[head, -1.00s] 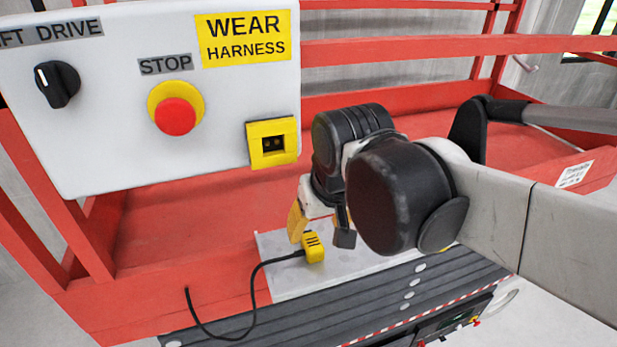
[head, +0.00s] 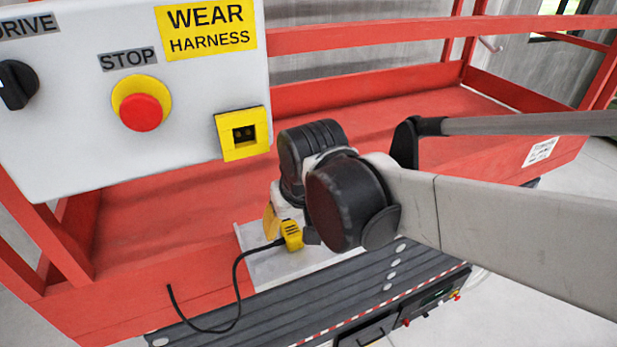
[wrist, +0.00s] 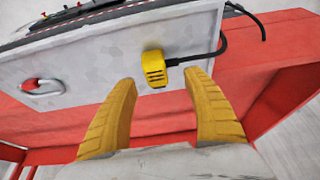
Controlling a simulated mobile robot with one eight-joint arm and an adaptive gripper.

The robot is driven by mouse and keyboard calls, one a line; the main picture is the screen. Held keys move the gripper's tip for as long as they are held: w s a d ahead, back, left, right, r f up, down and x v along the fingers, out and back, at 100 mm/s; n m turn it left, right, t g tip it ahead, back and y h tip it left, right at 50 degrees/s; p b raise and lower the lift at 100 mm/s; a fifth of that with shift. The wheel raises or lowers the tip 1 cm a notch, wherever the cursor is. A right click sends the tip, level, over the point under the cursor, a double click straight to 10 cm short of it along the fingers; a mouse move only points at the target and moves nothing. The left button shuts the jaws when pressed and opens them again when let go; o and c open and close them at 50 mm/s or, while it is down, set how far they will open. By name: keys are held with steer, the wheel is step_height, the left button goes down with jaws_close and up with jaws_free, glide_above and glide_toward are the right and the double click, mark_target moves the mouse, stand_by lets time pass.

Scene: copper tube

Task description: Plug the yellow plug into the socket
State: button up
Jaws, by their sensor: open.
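The yellow plug (head: 291,236) lies on a light metal plate below the control panel, with a black cable running from it to the left. In the wrist view the plug (wrist: 154,68) lies just beyond and between my fingertips, with a gap on each side. My gripper (wrist: 165,78) is open and empty, its two yellow fingers apart. In the head view my gripper (head: 288,224) is beside the plug, partly hidden by my own arm. The yellow socket (head: 243,134) with a dark opening is on the panel's lower right corner, above the plug.
The white panel (head: 60,130) carries a red stop button (head: 141,111) and a black knob (head: 17,84). The black cable (head: 237,290) loops over the red platform edge. A red-and-silver handle (wrist: 42,87) sits on the metal plate. Red rails stand behind.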

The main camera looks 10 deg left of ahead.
mark_target(291, 229)
steer(key=x, duration=0.2)
steer(key=w+x, duration=0.1)
steer(key=x, duration=0.2)
steer(key=shift+d+p, duration=0.1)
steer(key=shift+p, duration=0.25)
steer(key=shift+r, duration=0.1)
steer(key=c, duration=1.1)
